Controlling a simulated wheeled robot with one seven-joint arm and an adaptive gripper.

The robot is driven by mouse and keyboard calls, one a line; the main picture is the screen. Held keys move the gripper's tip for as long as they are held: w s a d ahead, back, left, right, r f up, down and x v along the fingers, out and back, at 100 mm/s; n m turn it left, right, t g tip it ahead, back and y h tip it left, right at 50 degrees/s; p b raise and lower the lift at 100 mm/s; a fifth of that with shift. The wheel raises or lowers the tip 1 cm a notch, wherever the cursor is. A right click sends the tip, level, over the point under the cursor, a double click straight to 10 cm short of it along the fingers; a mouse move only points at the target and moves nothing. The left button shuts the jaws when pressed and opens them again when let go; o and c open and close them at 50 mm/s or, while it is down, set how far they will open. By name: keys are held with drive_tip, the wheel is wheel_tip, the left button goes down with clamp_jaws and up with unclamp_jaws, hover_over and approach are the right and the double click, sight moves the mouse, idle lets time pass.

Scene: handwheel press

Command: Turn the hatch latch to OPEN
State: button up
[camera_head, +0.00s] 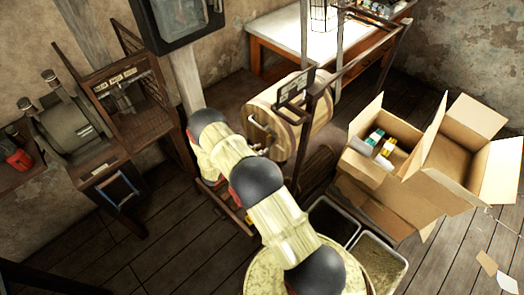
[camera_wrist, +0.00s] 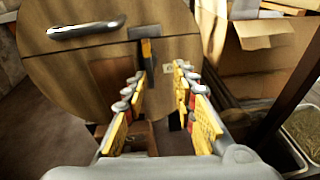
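The wooden drum (camera_head: 312,118) hangs in a dark frame in the head view. Its round front face (camera_wrist: 65,65) fills the upper left of the wrist view. A dark upright latch bar (camera_wrist: 151,60) with a yellow part near its top sits on the face, right of a darker brown hatch panel (camera_wrist: 112,72). My gripper (camera_wrist: 160,72) is open, its yellow-padded fingers apart and pointing at the face. The latch shows between the fingertips, nearer the left one; I cannot tell whether they touch. In the head view my arm hides most of the gripper.
A curved metal handle (camera_wrist: 85,29) is on the drum face above left of the latch. An open cardboard box (camera_head: 385,195) and dark bins (camera_head: 333,220) stand to the right. A wooden press bench (camera_head: 110,150) is left.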

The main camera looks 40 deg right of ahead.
sight(270, 141)
drive_tip(key=shift+w+d+r+n+t+h+b, duration=0.2)
drive_tip(key=shift+w+d+n+h+b, duration=0.15)
drive_tip(key=shift+d, duration=0.5)
drive_tip(key=shift+w+d+r+n+t+h+b, duration=0.15)
drive_tip(key=shift+w+d+t+h+b, duration=0.2)
drive_tip(key=shift+d, duration=0.5)
drive_tip(key=shift+w+d+r+n+t+h+b, duration=0.1)
drive_tip(key=shift+w+d+r+n+h+b, duration=0.1)
drive_tip(key=shift+d+h+b, duration=0.45)
drive_tip(key=shift+d+p, duration=0.2)
drive_tip(key=shift+p, duration=0.1)
drive_tip(key=c, duration=0.3)
drive_tip(key=c, duration=0.4)
clamp_jaws()
